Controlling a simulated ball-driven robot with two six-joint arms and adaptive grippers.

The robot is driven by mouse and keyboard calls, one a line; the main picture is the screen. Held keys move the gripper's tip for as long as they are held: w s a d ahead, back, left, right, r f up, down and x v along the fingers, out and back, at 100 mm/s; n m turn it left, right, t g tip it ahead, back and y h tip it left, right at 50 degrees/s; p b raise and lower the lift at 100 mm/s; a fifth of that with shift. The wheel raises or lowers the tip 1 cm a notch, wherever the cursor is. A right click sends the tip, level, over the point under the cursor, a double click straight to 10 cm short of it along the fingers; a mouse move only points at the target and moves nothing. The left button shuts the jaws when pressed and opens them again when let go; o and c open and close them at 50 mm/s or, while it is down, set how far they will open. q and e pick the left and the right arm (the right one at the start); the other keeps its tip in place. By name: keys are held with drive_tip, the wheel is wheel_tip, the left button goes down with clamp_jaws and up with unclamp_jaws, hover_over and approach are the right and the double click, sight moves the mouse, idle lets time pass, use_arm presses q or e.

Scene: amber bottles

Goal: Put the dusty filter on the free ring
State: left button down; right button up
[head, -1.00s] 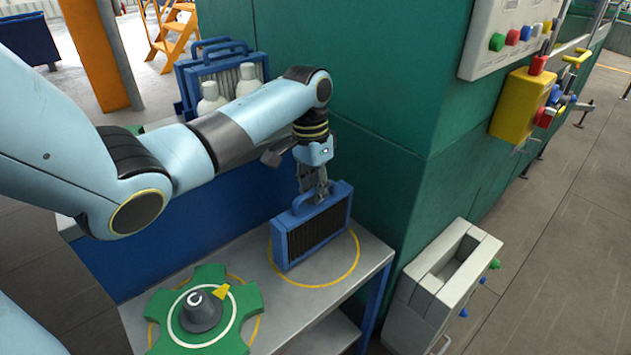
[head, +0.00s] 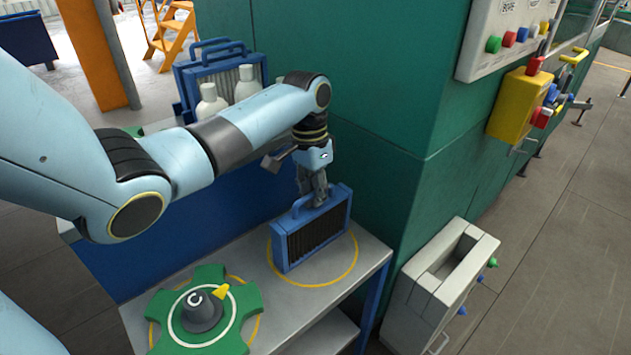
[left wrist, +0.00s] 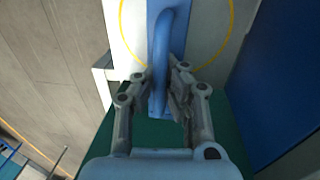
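The dusty filter (head: 314,240) is a blue-framed panel with a dark ribbed face and a top handle. It stands upright within a yellow ring (head: 354,266) on the grey shelf top in the head view. My left gripper (head: 312,200) is above it, pointing down, with its fingers at the handle. In the left wrist view the blue handle (left wrist: 161,45) lies between the two fingertips (left wrist: 162,77), which look close against both sides of it. The filter's underside is hidden. My right gripper is not in view.
A green lobed knob (head: 240,300) with a grey cone covers another yellow ring at the front left. Blue-framed filters (head: 182,75) and white bottles (head: 210,104) stand behind my arm. A green wall (head: 390,190) rises close behind the shelf; a grey box (head: 425,290) is right.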

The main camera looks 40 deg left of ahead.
use_arm(q)
drive_tip(key=shift+f, duration=0.35)
drive_tip(key=c, duration=2)
unclamp_jaws()
drive_tip(key=shift+c, duration=0.2)
drive_tip(key=o, duration=0.5)
drive_tip(key=r, duration=0.8)
drive_tip(key=a+r, duration=0.1)
drive_tip(key=r, duration=0.3)
drive_tip(key=shift+a, duration=0.1)
